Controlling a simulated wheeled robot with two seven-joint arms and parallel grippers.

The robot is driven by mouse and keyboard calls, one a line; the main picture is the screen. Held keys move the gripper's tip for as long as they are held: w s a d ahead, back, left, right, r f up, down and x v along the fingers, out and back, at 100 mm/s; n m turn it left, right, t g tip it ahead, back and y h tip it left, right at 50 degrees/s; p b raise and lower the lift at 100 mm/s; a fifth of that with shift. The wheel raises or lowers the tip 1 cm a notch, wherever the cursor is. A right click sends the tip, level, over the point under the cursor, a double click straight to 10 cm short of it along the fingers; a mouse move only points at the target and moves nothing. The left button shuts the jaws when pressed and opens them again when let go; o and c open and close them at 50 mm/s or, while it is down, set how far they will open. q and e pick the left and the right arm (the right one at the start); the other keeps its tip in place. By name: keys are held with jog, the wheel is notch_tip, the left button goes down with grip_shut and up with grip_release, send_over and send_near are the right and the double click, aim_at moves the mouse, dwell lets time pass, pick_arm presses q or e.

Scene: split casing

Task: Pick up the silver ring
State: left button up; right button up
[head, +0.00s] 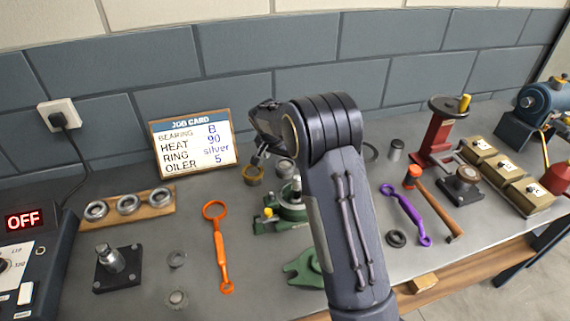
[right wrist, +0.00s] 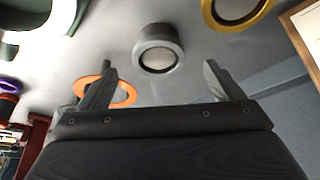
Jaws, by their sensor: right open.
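The silver ring (right wrist: 174,44) is a thick grey ring on the bench, standing between a brass ring (right wrist: 207,14) and an orange ring (right wrist: 131,91) in the right wrist view. In the head view the silver ring (head: 287,163) is just right of the brass ring (head: 253,180), partly hidden by my right arm. My right gripper (head: 261,156) is above these rings, near the wall. Its fingers (right wrist: 159,78) are apart, with nothing held between them; the silver ring shows beyond the gap, apart from both fingers. My left gripper is not in view.
A job card (head: 195,143) reading "RING silver" leans at the wall. A green vise-like fixture (head: 290,208) stands close in front of the rings. An orange wrench (head: 218,245) and a wooden block with bearings (head: 128,214) lie left. A red press (head: 437,135) stands right.

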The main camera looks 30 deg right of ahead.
jog(key=shift+x, duration=1.45)
jog(key=c, duration=1.2)
jog(key=shift+o, duration=0.2)
jog(key=shift+r, duration=0.2)
